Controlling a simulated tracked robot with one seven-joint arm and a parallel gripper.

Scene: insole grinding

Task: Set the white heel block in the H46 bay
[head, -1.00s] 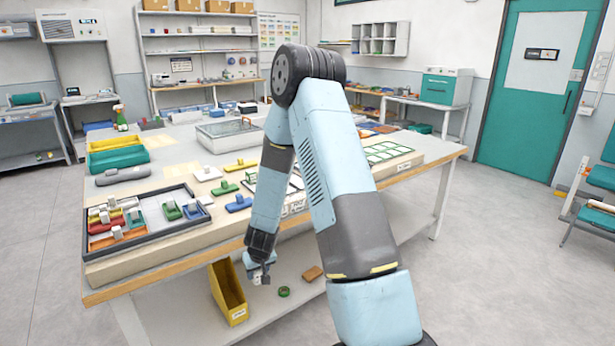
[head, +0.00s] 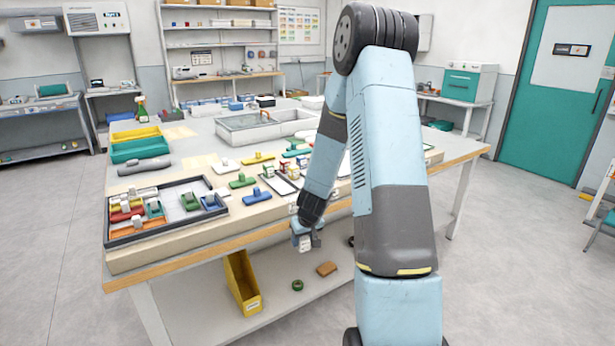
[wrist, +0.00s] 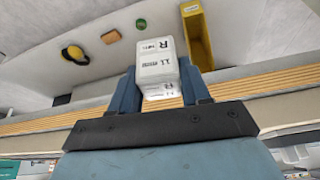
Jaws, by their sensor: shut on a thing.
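My gripper (head: 306,236) hangs in front of the table's front edge, at about tabletop height or a little lower. In the wrist view the gripper (wrist: 160,82) is shut on a white block (wrist: 154,50), with one blue finger on each side. The block also shows as a small white piece (head: 305,244) in the head view. I cannot make out the H46 bay; my arm covers part of the table's right side.
A dark compartment tray (head: 115,235) with coloured pieces lies at the table's left front. Green, blue and yellow (head: 258,157) handled pieces lie beside it. A yellow bin (head: 243,285) stands on the shelf below, with a green ring (head: 297,285) and brown block (head: 326,268).

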